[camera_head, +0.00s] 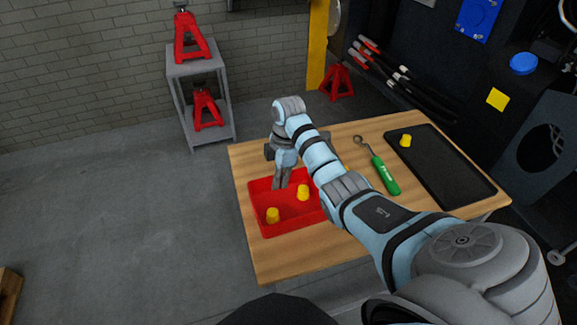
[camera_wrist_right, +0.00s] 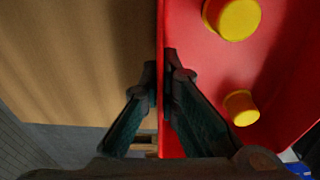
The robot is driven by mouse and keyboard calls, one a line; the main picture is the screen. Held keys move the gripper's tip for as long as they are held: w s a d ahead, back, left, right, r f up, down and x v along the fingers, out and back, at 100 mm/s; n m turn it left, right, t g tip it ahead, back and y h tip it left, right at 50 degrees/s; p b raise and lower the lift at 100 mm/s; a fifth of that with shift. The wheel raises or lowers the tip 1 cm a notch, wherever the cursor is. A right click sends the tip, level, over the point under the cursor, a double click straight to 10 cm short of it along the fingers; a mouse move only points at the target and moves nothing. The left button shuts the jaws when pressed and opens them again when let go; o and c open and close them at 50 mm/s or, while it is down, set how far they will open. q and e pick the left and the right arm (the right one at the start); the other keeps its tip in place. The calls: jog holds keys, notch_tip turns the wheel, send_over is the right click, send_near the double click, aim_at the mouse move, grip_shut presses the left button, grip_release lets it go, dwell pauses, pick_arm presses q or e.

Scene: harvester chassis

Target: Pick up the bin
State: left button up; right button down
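The red bin (camera_head: 290,220) is at the left part of the wooden table, with two yellow pieces (camera_head: 273,215) inside. My right gripper (camera_head: 281,184) reaches down at the bin's far wall. In the right wrist view, the fingers of my right gripper (camera_wrist_right: 162,68) stand on either side of the wall of the red bin (camera_wrist_right: 200,60), their tips closed together on its rim. The yellow pieces also show there, a larger one (camera_wrist_right: 232,18) and a smaller one (camera_wrist_right: 241,107). My right forearm hides the bin's right end in the head view. My left gripper is out of view.
On the wooden table (camera_head: 262,262), a green-handled tool (camera_head: 384,176) lies right of my arm. A black tray (camera_head: 440,170) with a yellow piece (camera_head: 405,140) is farther right. A grey shelf (camera_head: 200,100) with red stands is behind.

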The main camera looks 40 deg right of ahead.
notch_tip(320, 180, up, 20)
jog(key=p, duration=1.4)
